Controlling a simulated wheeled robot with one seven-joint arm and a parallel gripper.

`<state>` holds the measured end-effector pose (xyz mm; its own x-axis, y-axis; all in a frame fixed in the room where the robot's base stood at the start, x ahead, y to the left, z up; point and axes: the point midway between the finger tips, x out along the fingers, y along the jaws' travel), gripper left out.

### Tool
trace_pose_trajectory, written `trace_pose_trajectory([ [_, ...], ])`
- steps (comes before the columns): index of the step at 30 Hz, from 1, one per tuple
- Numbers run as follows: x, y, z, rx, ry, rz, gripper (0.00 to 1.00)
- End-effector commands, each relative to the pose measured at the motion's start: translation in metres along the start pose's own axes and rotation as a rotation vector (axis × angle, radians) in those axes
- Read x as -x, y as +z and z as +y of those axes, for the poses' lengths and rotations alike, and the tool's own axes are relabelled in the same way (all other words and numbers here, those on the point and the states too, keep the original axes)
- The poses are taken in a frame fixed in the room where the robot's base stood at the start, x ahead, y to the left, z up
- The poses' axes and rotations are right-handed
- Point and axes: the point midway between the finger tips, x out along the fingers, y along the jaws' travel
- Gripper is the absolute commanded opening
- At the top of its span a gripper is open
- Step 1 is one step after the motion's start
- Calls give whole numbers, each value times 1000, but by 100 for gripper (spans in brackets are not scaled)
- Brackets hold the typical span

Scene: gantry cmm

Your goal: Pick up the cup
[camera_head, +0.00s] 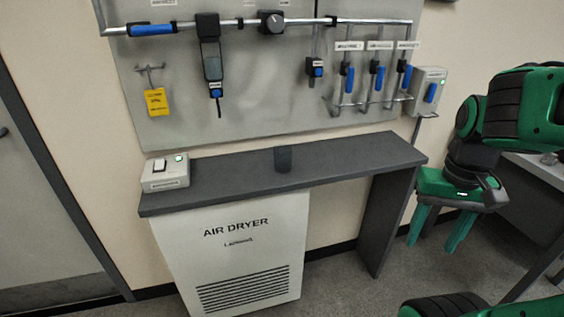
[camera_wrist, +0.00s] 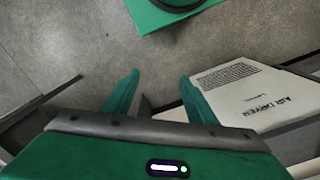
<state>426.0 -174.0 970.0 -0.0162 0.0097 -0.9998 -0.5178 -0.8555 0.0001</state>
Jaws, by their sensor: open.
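A small dark grey cup (camera_head: 283,159) stands upright on the dark grey shelf (camera_head: 340,158), a little right of the shelf's middle. My gripper (camera_head: 438,243) is at the right of the head view, beyond the shelf's right end and apart from the cup. Its green fingers point down and are spread open with nothing between them. In the wrist view my gripper (camera_wrist: 158,88) also shows two parted fingers over bare floor. The cup is not visible in the wrist view.
A white switch box (camera_head: 165,172) sits on the shelf's left end. The white air dryer (camera_head: 238,250) stands under it; a side panel (camera_head: 388,222) supports the right end. A wall panel (camera_head: 260,100) with pipes and blue-handled valves rises behind. A desk (camera_head: 540,172) stands at right.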

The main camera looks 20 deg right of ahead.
Motion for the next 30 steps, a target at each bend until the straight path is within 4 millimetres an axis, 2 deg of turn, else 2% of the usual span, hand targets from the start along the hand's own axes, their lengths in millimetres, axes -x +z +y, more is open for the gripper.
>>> trace_pose_trajectory([
  [1, 2, 0, 1, 8, -5, 22, 65],
  [2, 1, -5, -1, 22, -4, 33, 70],
  [4, -3, -24, -11, 79, -3, 70, 70],
  [8, -15, -78, -45, 248, -16, 191, 70],
  [12, -30, -141, -104, 463, -68, 357, 70],
  [14, -36, -165, -132, 544, -100, 431, 70],
  [18, -46, -209, -203, 701, -195, 608, 70],
  [24, -48, -250, -292, 812, -346, 864, 70],
  [27, -44, -264, -321, 816, -404, 971, 70],
  [30, -40, -273, -338, 803, -442, 1052, 70],
])
